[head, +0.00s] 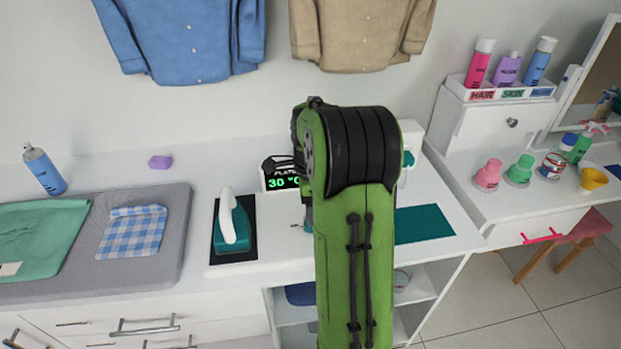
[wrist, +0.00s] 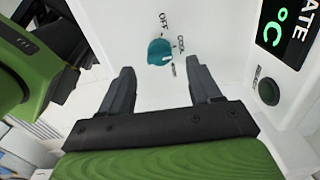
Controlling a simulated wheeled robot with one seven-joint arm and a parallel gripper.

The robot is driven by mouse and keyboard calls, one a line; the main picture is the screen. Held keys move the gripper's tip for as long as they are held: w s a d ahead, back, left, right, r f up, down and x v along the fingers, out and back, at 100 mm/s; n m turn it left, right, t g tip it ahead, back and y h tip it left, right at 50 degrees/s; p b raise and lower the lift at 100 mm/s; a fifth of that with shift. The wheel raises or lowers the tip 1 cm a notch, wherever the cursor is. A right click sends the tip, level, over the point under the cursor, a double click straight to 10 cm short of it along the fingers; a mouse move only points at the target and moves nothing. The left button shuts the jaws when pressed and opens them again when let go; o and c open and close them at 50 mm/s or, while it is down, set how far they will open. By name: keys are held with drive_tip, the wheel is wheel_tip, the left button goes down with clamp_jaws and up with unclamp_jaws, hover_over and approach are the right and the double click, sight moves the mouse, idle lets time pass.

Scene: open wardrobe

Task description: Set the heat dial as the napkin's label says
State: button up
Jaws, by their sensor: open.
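The heat dial (wrist: 160,51) is a teal knob on a white panel in the wrist view. Marks reading OFF and COOL stand beside it, with another mark too small to read. My gripper (wrist: 160,66) is open, its two fingers apart on either side of the dial's line and just short of it in the picture; I cannot tell whether they touch anything.
A black display (head: 283,179) reads 30 °C. A teal-and-white iron (head: 231,226) stands on a black mat left of my arm. A round green button (wrist: 268,91) sits right of the dial. A green cloth (head: 45,232) lies on the pad (head: 178,228).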

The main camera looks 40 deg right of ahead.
wheel_tip(320, 180, up, 11)
drive_tip(key=p, duration=0.3)
drive_tip(key=shift+f, duration=0.1)
drive_tip(key=s+a+r+n+t+p, duration=0.1)
drive_tip(key=s+a+r+n, duration=0.15)
drive_tip(key=a+n, duration=0.2)
drive_tip(key=s+a+r+n+t+h+p, duration=0.1)
drive_tip(key=s+a+r+n, duration=0.1)
drive_tip(key=a+r+n, duration=0.3)
drive_tip(key=s+a+r+n+t+p, duration=0.1)
drive_tip(key=s+a+n, duration=0.1)
drive_tip(key=a+n, duration=0.3)
drive_tip(key=s+a+n+t+y+p, duration=0.1)
drive_tip(key=s+a+n+t, duration=0.1)
drive_tip(key=s+a+n, duration=0.6)
drive_tip(key=s+n, duration=0.1)
drive_tip(key=n, duration=0.2)
drive_tip(key=shift+a+f+t, duration=0.25)
drive_tip(key=shift+a+t, duration=0.05)
